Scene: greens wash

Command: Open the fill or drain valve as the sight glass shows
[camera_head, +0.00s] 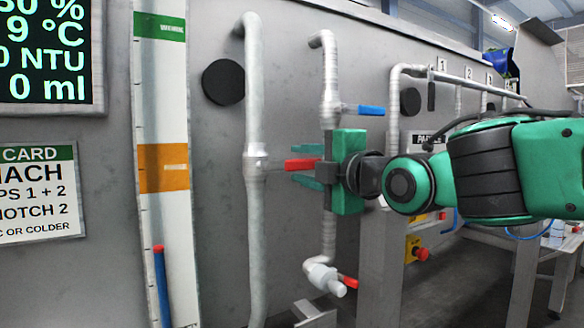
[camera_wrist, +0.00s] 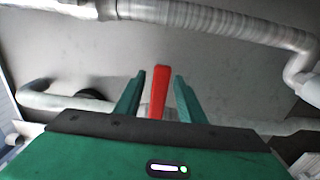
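The sight glass (camera_head: 162,215) is a tall pale strip with a green band (camera_head: 160,26) at the top and an orange band (camera_head: 163,167) midway. Its blue column (camera_head: 161,290) ends in a red top below the orange band. A red lever (camera_head: 302,164) lies level beside the left pipe's valve fitting (camera_head: 256,160). My gripper (camera_head: 304,166) is open around it. In the wrist view the red lever (camera_wrist: 158,92) stands between my two fingers (camera_wrist: 158,95), with gaps on both sides. A blue lever (camera_head: 368,110) sits on the right pipe, above my gripper.
Another red lever (camera_head: 349,283) sits by a white spout (camera_head: 325,278) below my gripper. A display (camera_head: 48,50) and a printed card (camera_head: 40,190) are at the left. Vertical pipes (camera_head: 256,230) stand close to my gripper.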

